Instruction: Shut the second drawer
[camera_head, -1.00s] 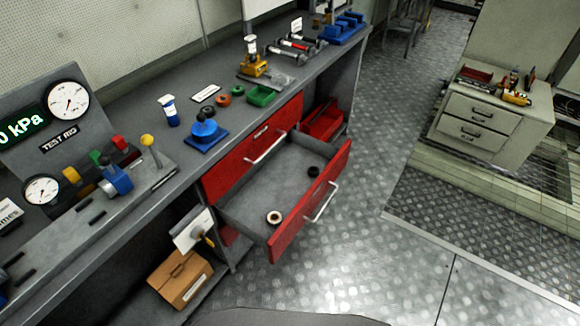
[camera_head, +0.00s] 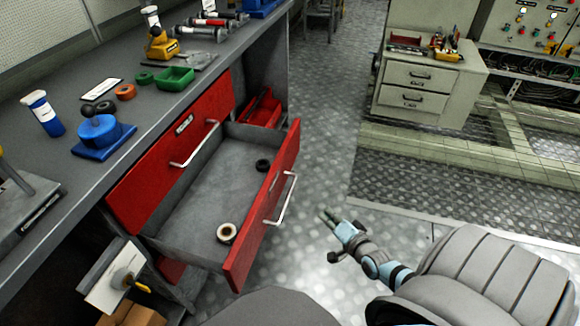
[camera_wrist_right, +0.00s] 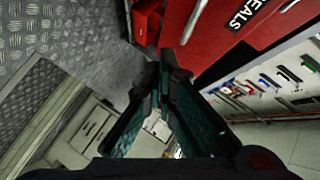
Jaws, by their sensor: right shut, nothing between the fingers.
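The second drawer (camera_head: 262,215), with a red front and grey inside, is pulled out below the closed red top drawer (camera_head: 170,160). Its silver handle (camera_head: 287,200) is on the outer face. A cream ring (camera_head: 227,233) and a black ring (camera_head: 262,165) lie in it. My right gripper (camera_head: 327,217) is shut and empty, to the right of the handle and apart from it in the head view. In the right wrist view its fingers (camera_wrist_right: 163,85) meet in front of red drawer fronts and a label. My left gripper is not in view.
The grey workbench (camera_head: 75,195) carries a blue part (camera_head: 98,132), a green tray (camera_head: 174,78) and other parts. A red bin (camera_head: 262,110) sits behind the drawer. A cream cabinet (camera_head: 425,80) stands at the back. The metal floor right of the drawer is clear.

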